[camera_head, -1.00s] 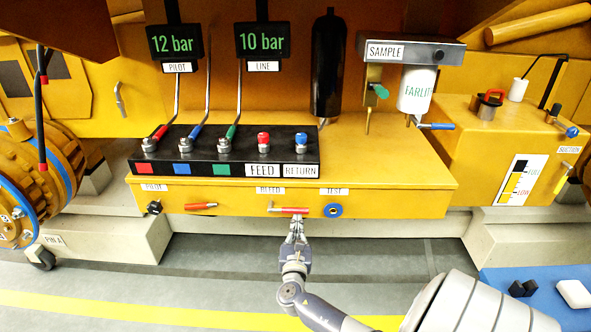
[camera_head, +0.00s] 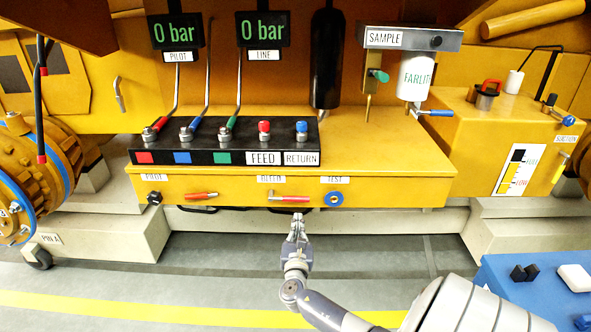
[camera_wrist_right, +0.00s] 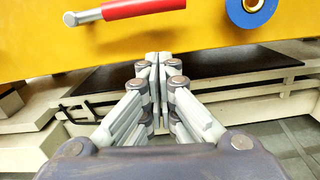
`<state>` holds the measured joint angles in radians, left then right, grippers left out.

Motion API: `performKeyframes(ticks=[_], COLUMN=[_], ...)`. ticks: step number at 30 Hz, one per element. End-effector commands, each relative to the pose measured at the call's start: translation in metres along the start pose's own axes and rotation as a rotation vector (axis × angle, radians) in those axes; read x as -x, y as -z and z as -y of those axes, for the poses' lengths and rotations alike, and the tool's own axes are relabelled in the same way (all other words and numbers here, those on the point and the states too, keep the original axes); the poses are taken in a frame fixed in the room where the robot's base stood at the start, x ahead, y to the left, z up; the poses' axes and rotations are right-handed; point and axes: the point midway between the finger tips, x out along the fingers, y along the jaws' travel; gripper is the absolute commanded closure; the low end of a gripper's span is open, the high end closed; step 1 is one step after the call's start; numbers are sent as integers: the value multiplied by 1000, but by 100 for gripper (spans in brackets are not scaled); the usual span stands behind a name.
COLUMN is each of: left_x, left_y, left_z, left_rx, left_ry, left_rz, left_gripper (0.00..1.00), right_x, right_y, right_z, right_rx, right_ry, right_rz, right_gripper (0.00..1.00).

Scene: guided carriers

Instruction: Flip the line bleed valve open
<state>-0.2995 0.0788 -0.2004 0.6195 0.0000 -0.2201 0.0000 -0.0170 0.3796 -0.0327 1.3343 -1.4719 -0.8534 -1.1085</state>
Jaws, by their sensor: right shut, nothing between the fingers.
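The line bleed valve is a red-handled lever (camera_head: 290,198) under the BLEED label (camera_head: 271,179) on the front face of the yellow block. Its handle lies level, pointing right. In the right wrist view the red handle (camera_wrist_right: 140,8) shows at the top, above and left of the fingers. My right gripper (camera_head: 298,217) is shut and empty, just below the handle and apart from it; its closed fingertips (camera_wrist_right: 158,58) show in the wrist view. The LINE display (camera_head: 262,29) and the PILOT display (camera_head: 175,30) both read 0 bar. My left gripper is not in view.
A second red lever (camera_head: 200,196) sits left under the PILOT label, beside a black knob (camera_head: 154,198). A blue TEST ring (camera_head: 333,199) is close right of the bleed handle. Above is the black lever block (camera_head: 222,157). The floor in front is clear.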

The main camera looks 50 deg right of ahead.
Motion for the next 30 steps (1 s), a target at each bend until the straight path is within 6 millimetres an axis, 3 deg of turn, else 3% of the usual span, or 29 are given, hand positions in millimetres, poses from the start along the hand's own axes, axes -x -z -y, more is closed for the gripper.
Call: performKeyframes(ticks=[1,8,15,21,30], left_x=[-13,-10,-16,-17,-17], left_y=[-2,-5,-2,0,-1], left_z=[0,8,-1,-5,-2], left_rx=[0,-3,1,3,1], left_ry=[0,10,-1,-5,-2], left_rz=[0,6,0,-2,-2], left_gripper=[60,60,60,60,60], right_x=[-3,49,87,98,98], right_y=[12,6,5,3,3], right_z=[3,2,1,2,2], right_rx=[1,-3,-2,-1,-1], right_ry=[0,-1,-1,0,0], right_rz=[1,-3,-3,0,0], right_gripper=[100,100,100,100,100])
